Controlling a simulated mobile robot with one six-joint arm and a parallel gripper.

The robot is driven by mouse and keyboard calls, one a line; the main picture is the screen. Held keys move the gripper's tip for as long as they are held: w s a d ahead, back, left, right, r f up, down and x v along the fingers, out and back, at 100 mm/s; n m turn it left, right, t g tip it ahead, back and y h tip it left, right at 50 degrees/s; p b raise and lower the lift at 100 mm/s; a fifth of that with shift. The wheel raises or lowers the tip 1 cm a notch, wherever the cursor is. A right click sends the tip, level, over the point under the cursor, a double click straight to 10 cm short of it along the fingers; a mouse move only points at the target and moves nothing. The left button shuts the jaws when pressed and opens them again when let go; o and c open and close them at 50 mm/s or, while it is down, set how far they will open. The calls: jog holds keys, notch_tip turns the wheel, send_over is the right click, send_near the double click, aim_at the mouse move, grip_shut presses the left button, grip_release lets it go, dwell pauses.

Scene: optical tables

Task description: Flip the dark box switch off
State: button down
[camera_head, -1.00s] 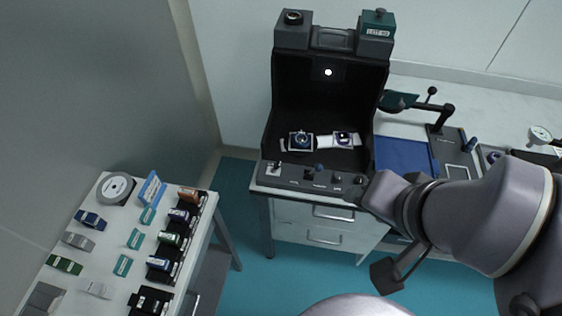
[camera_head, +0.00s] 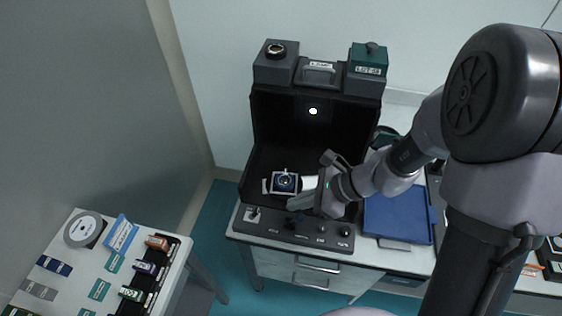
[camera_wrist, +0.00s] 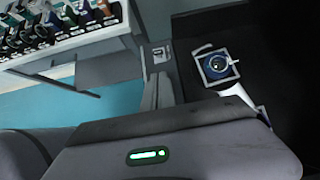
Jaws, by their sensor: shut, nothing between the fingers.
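The dark box (camera_head: 315,140) stands open at the front on the table, with a lit white spot on its back wall. A sloped control panel (camera_head: 275,230) runs along its front edge. At the panel's left end is a switch on a pale plate (camera_head: 252,214); it also shows in the wrist view (camera_wrist: 160,54), just beyond my fingertips. Its lever position is too small to tell. My gripper (camera_head: 293,203) is shut and empty, above the panel and right of the switch, pointing left. In the wrist view its fingers (camera_wrist: 158,82) appear closed together, apart from the switch.
A side table (camera_head: 75,260) holds several small items.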

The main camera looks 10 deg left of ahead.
aim_at(256, 212)
jog(key=shift+f, duration=0.2)
jog(key=shift+s+a, duration=0.15)
jog(key=shift+s, duration=0.05)
jog(key=b+x, duration=0.4)
jog(key=x, duration=0.6)
jog(key=shift+r, duration=0.25)
